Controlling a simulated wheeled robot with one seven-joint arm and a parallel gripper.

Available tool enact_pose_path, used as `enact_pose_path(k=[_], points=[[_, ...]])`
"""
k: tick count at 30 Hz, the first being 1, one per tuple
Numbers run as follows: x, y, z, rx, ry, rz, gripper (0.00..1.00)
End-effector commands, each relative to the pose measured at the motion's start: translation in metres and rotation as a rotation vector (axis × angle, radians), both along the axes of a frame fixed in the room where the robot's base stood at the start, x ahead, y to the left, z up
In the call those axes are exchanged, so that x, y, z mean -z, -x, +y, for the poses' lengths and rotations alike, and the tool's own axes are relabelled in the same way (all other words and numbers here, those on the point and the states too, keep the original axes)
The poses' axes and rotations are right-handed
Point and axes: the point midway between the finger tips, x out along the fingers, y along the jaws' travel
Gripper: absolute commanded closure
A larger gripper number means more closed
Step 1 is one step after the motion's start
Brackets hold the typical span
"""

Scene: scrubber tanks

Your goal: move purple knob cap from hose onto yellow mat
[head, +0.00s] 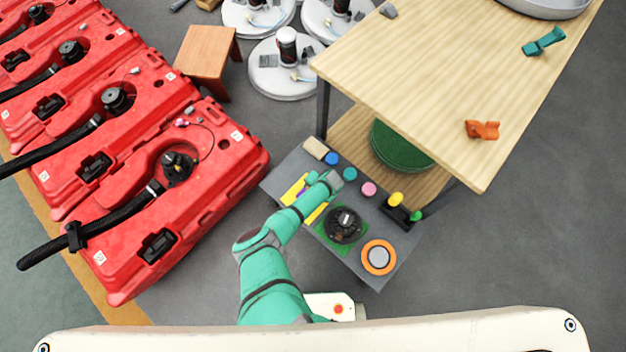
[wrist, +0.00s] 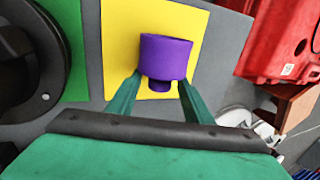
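The purple knob cap (wrist: 166,56) sits between the two fingertips of my gripper (wrist: 160,82), which press against its sides. In the wrist view the cap lies in front of the yellow mat (wrist: 120,35); whether it touches the mat I cannot tell. In the head view the yellow mat (head: 316,215) lies on the grey bench top, partly hidden by my arm. A little of the purple cap (head: 302,190) shows there beside my gripper (head: 307,183).
A black round part (head: 342,226) on a green mat and an orange ring (head: 378,258) stand to the right on the grey bench (head: 285,170). Blue, teal and pink caps line its back. Red tanks (head: 150,205) are at left, a wooden table (head: 420,80) behind.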

Motion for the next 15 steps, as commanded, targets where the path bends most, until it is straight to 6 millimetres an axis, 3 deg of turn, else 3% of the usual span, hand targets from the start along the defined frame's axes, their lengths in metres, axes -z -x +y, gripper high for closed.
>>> enact_pose_path(k=[8,15], points=[[-0.005,0.000,-0.001,0.001,0.000,0.000,0.54],[-0.030,0.006,-0.006,-0.001,0.003,0.000,0.54]])
